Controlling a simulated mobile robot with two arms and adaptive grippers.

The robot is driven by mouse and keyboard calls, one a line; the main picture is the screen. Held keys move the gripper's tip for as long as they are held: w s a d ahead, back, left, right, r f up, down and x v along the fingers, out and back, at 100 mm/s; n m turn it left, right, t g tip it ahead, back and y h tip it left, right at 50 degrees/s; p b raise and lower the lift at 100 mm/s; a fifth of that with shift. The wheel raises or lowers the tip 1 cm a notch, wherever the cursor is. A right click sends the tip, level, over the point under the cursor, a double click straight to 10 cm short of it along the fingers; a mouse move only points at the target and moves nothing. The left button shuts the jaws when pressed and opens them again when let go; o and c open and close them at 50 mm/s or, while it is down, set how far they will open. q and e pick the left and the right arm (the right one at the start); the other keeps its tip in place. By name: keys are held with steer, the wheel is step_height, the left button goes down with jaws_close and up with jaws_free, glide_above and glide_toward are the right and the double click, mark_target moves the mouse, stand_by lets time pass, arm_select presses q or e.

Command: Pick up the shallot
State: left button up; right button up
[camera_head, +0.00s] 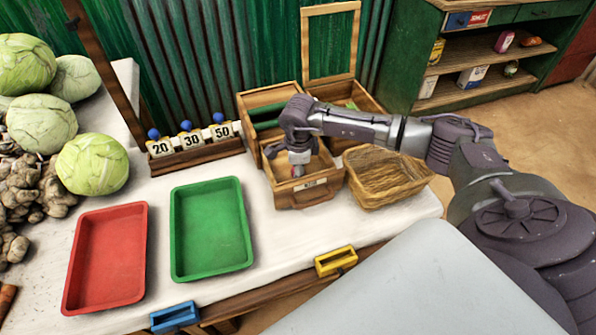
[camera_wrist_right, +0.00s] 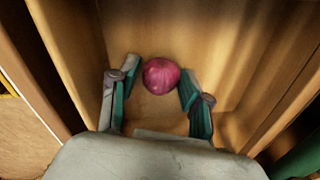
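The shallot is a round, pink-red bulb (camera_wrist_right: 161,76) in the right wrist view, lying on the floor of a wooden drawer. My right gripper (camera_wrist_right: 158,80) is open, with one finger on each side of the shallot. Small gaps seem to show between the fingers and the bulb. In the head view my right gripper (camera_head: 299,168) points down into the open drawer (camera_head: 312,194) of the wooden box; the shallot is hidden or too small to tell there. My left gripper is not in view.
Drawer walls surround the right gripper closely. A wicker basket (camera_head: 388,176) stands right of the drawer. A green tray (camera_head: 211,229) and a red tray (camera_head: 106,258) lie to the left. Number blocks (camera_head: 192,142) stand behind; cabbages (camera_head: 92,164) are at far left.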

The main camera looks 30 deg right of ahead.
steer(key=c, duration=0.4)
steer(key=shift+r, duration=0.1)
steer(key=shift+c, duration=0.2)
